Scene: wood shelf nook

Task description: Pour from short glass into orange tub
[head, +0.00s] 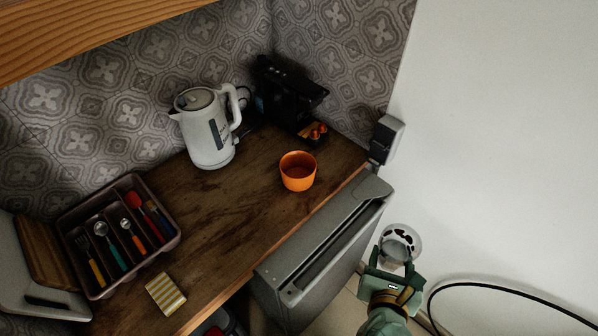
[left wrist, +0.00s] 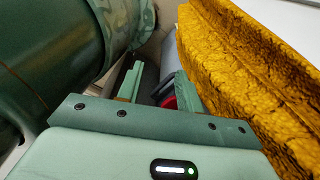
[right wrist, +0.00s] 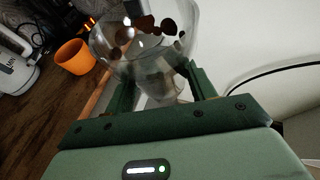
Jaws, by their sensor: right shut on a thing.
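The orange tub (head: 297,172) stands upright on the wooden counter, near its front edge; the right wrist view shows it at the upper left (right wrist: 74,57). My right gripper (head: 396,266) is shut on the short glass (head: 401,240), a clear vessel with dark brown round shapes showing near its rim. It is held beyond the counter's front edge, right of the tub and apart from it. In the right wrist view the glass (right wrist: 158,75) sits between the fingers (right wrist: 158,82). My left gripper (left wrist: 155,85) shows only in its wrist view, with a gap between its fingers.
A white kettle (head: 207,130) and a black coffee machine (head: 285,95) stand behind the tub. A cutlery tray (head: 168,245) and a striped yellow block (head: 165,294) are at left. A grey appliance door (head: 325,255) lies between tub and glass. The middle counter is clear.

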